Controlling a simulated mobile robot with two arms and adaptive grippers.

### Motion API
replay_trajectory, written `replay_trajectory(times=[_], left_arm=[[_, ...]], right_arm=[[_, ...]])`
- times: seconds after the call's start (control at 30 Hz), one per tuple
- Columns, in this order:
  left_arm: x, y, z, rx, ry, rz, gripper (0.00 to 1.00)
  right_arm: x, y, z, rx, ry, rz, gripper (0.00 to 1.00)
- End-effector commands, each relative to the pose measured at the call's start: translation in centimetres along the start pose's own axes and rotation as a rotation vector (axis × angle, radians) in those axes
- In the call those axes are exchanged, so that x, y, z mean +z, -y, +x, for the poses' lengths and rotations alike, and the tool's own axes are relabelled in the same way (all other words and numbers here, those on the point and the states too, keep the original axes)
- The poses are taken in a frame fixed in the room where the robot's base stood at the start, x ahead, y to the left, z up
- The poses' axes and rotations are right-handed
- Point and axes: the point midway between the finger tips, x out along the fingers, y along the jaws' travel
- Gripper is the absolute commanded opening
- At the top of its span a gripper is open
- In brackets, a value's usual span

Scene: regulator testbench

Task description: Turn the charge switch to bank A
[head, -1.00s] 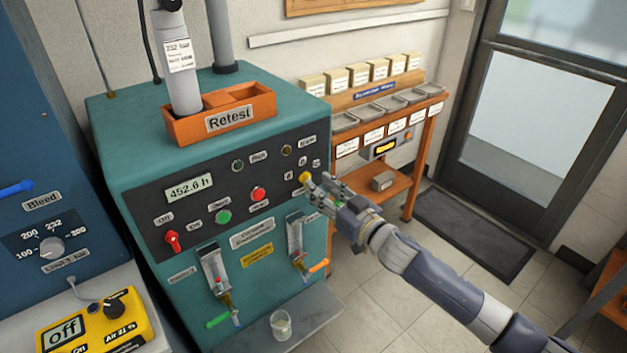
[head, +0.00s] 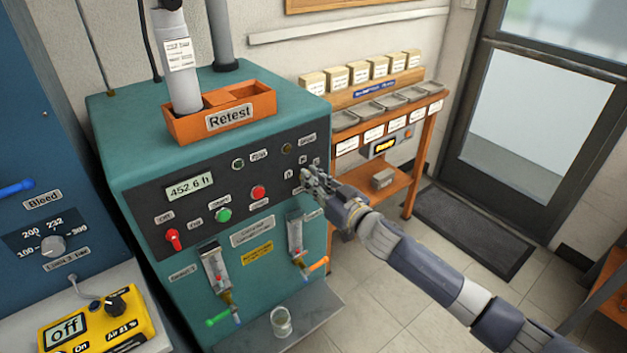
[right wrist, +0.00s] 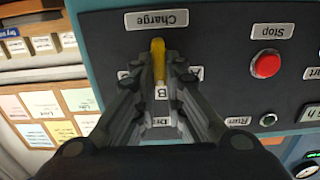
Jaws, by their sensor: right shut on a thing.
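The charge switch (right wrist: 158,58) has a yellow handle and shows in the right wrist view below the upside-down "Charge" label (right wrist: 157,19). Its handle lies along the picture's vertical, in line with the "B" label (right wrist: 161,92). My right gripper (right wrist: 160,75) is shut on the handle, with one finger on each side. In the head view my right gripper (head: 310,180) is at the right of the teal machine's dark panel and hides the switch. My left gripper is not in view.
The red stop button (head: 258,192), green start button (head: 224,215) and red off/on switch (head: 173,240) sit left of my gripper on the same panel. Two flow tubes and a glass beaker (head: 281,322) are below. An orange-brown rack (head: 408,190) stands behind at right.

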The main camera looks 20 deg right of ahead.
Motion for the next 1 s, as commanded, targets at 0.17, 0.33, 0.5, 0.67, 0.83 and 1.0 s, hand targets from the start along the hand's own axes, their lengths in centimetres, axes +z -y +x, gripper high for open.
replay_trajectory(times=[0.17,0.33,0.5,0.67,0.83,1.0], left_arm=[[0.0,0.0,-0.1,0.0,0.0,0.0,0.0],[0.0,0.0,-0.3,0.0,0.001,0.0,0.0],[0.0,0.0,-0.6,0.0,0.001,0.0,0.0],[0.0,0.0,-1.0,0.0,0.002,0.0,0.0],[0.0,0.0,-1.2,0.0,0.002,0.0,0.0],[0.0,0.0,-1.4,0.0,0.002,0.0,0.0]], right_arm=[[0.0,0.1,0.0,-0.001,0.0,-0.015,0.0],[-0.1,0.1,0.0,-0.001,-0.001,-0.072,0.0],[-0.1,0.3,0.0,-0.001,-0.002,-0.184,0.0],[-0.1,0.4,0.0,0.0,-0.002,-0.326,0.0],[0.1,0.6,0.0,0.0,-0.001,-0.488,0.0],[0.2,0.8,0.0,0.0,0.0,-0.648,0.0]])
